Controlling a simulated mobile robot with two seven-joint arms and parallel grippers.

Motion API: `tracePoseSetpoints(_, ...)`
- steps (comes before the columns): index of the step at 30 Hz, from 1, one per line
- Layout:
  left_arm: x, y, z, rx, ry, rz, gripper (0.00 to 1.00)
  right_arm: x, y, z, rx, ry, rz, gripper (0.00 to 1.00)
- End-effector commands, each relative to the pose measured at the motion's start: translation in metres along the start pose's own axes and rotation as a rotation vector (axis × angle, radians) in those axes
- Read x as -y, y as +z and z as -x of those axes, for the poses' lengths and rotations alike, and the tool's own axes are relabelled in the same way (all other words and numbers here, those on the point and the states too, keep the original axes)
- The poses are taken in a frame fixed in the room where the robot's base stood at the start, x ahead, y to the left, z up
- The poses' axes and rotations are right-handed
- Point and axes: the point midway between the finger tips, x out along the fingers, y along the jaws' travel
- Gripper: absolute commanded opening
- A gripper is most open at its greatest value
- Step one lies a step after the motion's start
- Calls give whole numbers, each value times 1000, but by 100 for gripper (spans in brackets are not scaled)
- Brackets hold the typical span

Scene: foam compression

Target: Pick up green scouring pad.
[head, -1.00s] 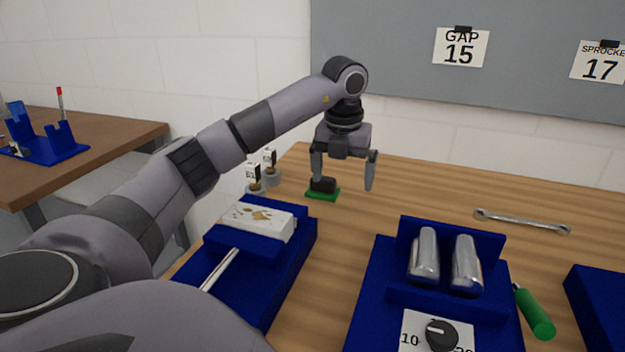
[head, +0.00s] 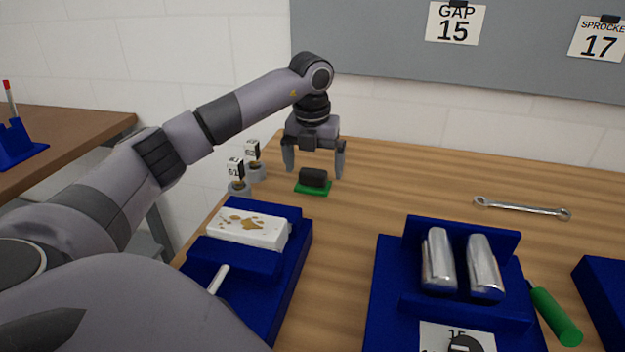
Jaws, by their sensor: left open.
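The green scouring pad (head: 314,188) lies flat on the wooden table, with a black block-shaped grip (head: 313,176) on top of it. My left gripper (head: 313,173) is open, pointing down, its two fingers spread to the left and right of the black grip. The fingertips look a little above the table; I cannot tell their exact depth relative to the pad. The gripper holds nothing. My right gripper is not in view.
Two small labelled weights (head: 239,180) stand just left of the pad. A blue tray (head: 300,245) with a stained white block (head: 245,229) is in front. A blue fixture (head: 395,285) with two metal cylinders, a wrench (head: 521,208) and a green-handled tool (head: 556,315) lie right.

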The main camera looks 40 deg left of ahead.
Motion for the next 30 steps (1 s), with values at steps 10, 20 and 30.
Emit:
tracePoseSetpoints(10,-3,1,-36,0,1,0,100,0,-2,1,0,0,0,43)
tracePoseSetpoints(20,-3,1,-35,0,1,0,49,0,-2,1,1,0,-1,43)
tracePoseSetpoints(30,-3,2,-33,1,0,1,49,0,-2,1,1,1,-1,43)
